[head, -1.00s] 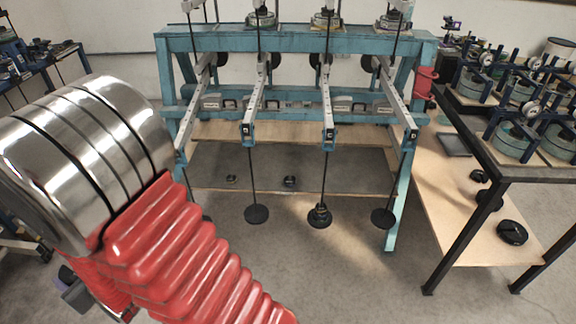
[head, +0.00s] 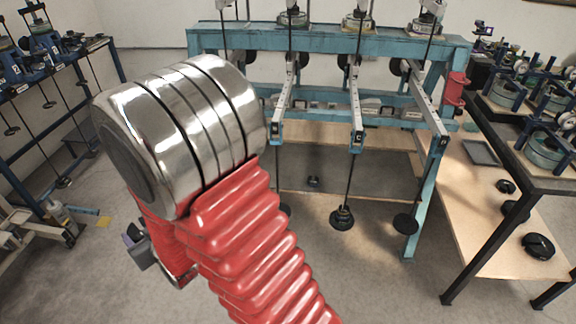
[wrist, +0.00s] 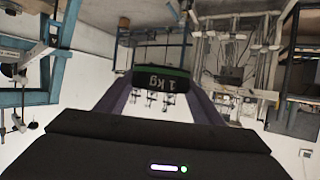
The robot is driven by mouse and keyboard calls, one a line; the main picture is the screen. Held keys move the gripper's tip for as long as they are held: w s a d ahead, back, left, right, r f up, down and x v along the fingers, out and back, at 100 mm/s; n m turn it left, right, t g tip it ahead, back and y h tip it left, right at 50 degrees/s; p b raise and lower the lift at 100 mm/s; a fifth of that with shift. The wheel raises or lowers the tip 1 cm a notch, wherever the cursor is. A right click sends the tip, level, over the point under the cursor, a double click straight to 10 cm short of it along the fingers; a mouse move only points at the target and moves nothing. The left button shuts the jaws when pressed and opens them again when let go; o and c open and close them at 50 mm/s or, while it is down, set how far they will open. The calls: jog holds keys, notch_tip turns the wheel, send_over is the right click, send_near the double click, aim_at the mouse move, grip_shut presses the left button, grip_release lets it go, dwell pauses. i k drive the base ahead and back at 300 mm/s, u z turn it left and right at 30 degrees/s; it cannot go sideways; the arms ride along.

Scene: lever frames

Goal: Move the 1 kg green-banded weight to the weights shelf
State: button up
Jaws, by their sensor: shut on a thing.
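The 1 kg weight (wrist: 160,82) is black with a green band and shows upside-down lettering in the wrist view. My gripper (wrist: 156,90) is shut on it, with a dark finger at each side. In the head view my arm hides the weight and the gripper's jaws. A low wooden shelf (head: 462,190) at the right carries several black weights (head: 538,245). I cannot tell for certain that it is the weights shelf.
A teal lever frame (head: 330,40) stands ahead, with hanging rods and black discs (head: 342,218) near the floor. A black table (head: 560,180) with apparatus stands at the right. Another bench (head: 60,65) is at the left. Open grey floor lies between them.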

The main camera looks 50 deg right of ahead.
aim_at(314, 172)
jog(key=z, duration=0.9)
jog(key=i, duration=1.65)
jog(key=u, duration=0.2)
